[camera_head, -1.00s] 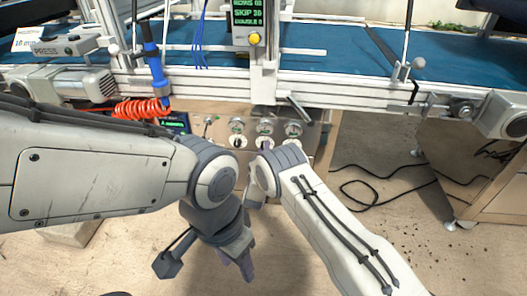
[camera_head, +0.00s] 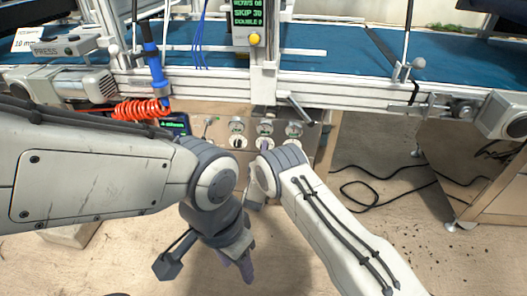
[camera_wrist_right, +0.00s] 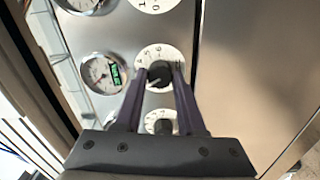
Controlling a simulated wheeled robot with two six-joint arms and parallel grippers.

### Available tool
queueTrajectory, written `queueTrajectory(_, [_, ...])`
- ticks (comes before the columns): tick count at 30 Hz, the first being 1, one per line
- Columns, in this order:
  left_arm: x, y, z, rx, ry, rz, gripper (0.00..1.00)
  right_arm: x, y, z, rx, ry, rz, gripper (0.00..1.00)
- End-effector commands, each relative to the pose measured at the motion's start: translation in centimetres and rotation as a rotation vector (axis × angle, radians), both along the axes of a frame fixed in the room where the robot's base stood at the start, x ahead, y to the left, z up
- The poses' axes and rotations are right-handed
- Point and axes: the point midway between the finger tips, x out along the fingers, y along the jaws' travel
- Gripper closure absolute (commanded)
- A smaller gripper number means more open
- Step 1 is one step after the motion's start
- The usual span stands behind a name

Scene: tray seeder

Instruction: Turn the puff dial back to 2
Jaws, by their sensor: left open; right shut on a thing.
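The steel control panel (camera_head: 312,139) under the conveyor carries gauges above a row of white dials. In the right wrist view, my right gripper (camera_wrist_right: 160,82) is closed around the dark knob (camera_wrist_right: 159,73) of the middle dial (camera_wrist_right: 148,54). That dial (camera_head: 266,142) also shows in the head view, partly covered by my gripper. Its label and exact setting are not legible, so I cannot confirm from lettering that it is the puff dial. My left gripper (camera_head: 207,264) is open and empty, low over the floor, apart from the panel.
A gauge with a green readout (camera_wrist_right: 102,73) sits beside the held dial, with other dials above and below it in the wrist view. A small dark screen (camera_head: 174,124) and an orange coiled hose (camera_head: 140,110) are left of the panel. The blue conveyor (camera_head: 340,70) runs above.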

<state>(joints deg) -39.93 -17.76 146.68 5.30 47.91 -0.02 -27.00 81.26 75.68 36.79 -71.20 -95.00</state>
Motion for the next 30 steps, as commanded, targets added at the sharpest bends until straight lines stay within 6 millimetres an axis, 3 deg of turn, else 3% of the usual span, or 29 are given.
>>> queueTrajectory(9, [0.0, 0.0, 0.0, 0.000, 0.000, 0.000, 0.50, -0.1, 0.2, -0.1, -0.002, 0.004, 0.004, 1.00])
queueTrajectory(10, [0.0, 0.0, 0.0, 0.000, 0.000, 0.000, 0.50, -0.1, 0.2, -0.1, -0.002, 0.004, 0.004, 0.50])
queueTrajectory(12, [0.0, 0.0, 0.0, 0.000, 0.000, 0.000, 0.50, -0.1, 0.1, -0.1, -0.002, 0.003, 0.003, 0.31])
queueTrajectory(23, [0.0, 0.0, 0.2, 0.000, 0.000, 0.000, 0.50, -0.4, 0.1, 0.0, -0.001, 0.002, 0.002, 0.31])
queueTrajectory(30, [0.0, 0.0, 1.8, 0.000, 0.000, 0.000, 0.50, -4.3, 0.8, 0.2, -0.003, 0.006, 0.005, 0.31])
